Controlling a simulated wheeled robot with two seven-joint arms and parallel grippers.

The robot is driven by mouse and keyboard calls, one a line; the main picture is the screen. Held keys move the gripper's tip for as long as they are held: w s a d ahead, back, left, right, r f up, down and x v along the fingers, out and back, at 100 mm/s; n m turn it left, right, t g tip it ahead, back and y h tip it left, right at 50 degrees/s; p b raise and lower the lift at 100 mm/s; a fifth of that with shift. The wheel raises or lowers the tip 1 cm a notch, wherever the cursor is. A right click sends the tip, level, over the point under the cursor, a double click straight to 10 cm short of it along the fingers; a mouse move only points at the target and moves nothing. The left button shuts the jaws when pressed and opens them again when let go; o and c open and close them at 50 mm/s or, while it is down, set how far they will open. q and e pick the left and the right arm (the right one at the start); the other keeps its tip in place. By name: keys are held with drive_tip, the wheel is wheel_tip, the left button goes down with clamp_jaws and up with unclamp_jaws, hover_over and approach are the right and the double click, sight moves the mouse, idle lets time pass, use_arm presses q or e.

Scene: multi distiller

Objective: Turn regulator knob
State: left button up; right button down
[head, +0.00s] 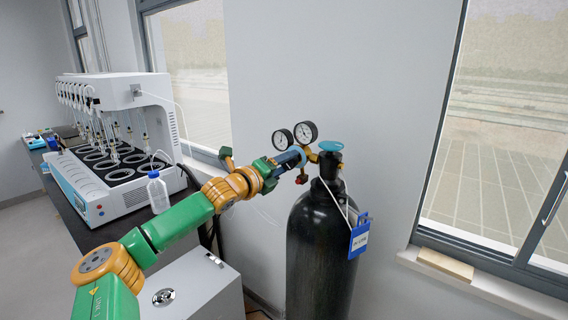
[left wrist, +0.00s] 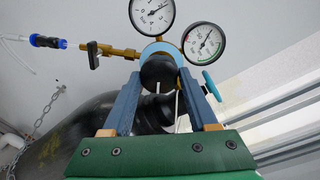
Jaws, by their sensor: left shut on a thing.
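The dark round regulator knob (left wrist: 158,70) sits between the blue fingers of my left gripper in the left wrist view, with a light blue ring behind it. My left gripper (head: 300,156) is shut on this knob; in the head view the gripper hides most of it. The regulator has two round gauges, one larger (head: 306,132) and one smaller (head: 282,139), above the gripper. They also show in the left wrist view, left (left wrist: 152,14) and right (left wrist: 203,43). The regulator is on top of a black gas cylinder (head: 318,245). My right gripper is not in view.
A teal valve handwheel (head: 331,146) is close right of the gripper. A brass outlet with a black lever (left wrist: 93,55) extends left. A blue tag (head: 360,236) hangs on the cylinder. A white distiller (head: 130,95) stands on the left bench, and a grey cabinet (head: 195,285) stands below my arm.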

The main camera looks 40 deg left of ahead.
use_arm(q)
drive_tip(key=shift+r+m, duration=0.3)
drive_tip(key=shift+m, duration=0.2)
drive_tip(key=o, duration=1.1)
drive_tip(key=shift+a, duration=0.1)
drive_tip(key=shift+o, duration=1.4)
drive_tip(key=shift+w+f, duration=0.2)
drive_tip(key=shift+s+f, duration=0.15)
drive_tip(key=shift+s, duration=0.05)
drive_tip(key=s+d+b, duration=0.1)
drive_tip(key=s+b, duration=0.5)
drive_tip(key=b, duration=0.1)
drive_tip(key=shift+s+r, duration=0.3)
drive_tip(key=shift+s, duration=0.05)
